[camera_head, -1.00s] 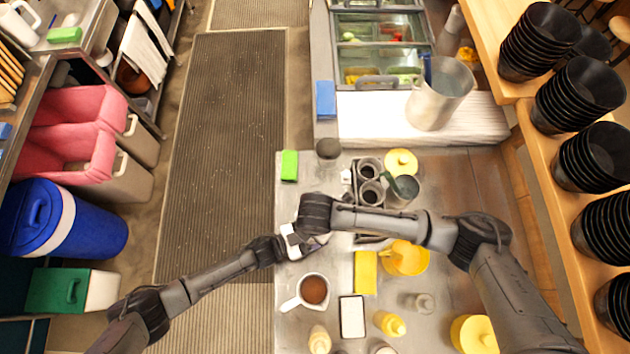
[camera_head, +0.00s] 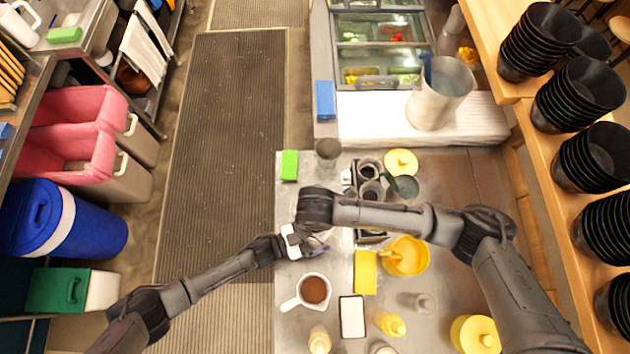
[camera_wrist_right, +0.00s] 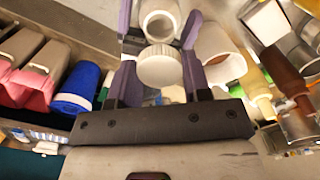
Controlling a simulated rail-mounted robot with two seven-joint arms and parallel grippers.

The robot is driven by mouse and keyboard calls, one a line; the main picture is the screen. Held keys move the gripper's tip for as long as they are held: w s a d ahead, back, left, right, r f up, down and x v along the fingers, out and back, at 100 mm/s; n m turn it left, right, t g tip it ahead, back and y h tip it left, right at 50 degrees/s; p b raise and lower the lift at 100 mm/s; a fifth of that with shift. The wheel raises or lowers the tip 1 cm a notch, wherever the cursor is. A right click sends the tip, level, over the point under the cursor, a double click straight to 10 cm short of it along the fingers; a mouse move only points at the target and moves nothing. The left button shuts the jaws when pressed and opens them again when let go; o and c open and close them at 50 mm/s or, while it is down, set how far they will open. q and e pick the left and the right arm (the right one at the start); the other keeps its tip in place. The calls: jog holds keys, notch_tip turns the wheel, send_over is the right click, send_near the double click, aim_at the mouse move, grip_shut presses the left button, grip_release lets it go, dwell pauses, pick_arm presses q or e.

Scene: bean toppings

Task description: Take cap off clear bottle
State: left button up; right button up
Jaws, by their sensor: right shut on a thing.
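A white ribbed cap (camera_wrist_right: 160,68) sits between the purple fingers of my right gripper (camera_wrist_right: 160,45) in the right wrist view, touching or nearly touching both. A pale, round, hollow-looking bottle part (camera_wrist_right: 160,24) shows just beyond it. I cannot tell whether the two are joined. In the head view my right wrist hides its own gripper and the cap. My left gripper (camera_head: 318,248) is close below my right wrist over the counter's left part. Its purple fingertips show, but not clearly what is between them. A small clear bottle (camera_head: 421,302) stands on the counter's right side.
A white cup (camera_head: 300,300) of brown contents, a white-topped tray (camera_head: 352,317), a yellow block (camera_head: 365,272) and a yellow tub (camera_head: 424,258) stand nearby. A green block (camera_head: 289,165) lies at the back left of the metal counter. The floor mat (camera_head: 225,150) is clear.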

pick_arm(q)
jog(key=shift+a, duration=0.1)
jog(key=b+v, duration=0.2)
jog(key=v, duration=1)
pick_arm(e)
notch_tip(320, 180, down, 3)
jog(key=shift+r, duration=0.2)
pick_arm(q)
jog(key=shift+r, duration=0.1)
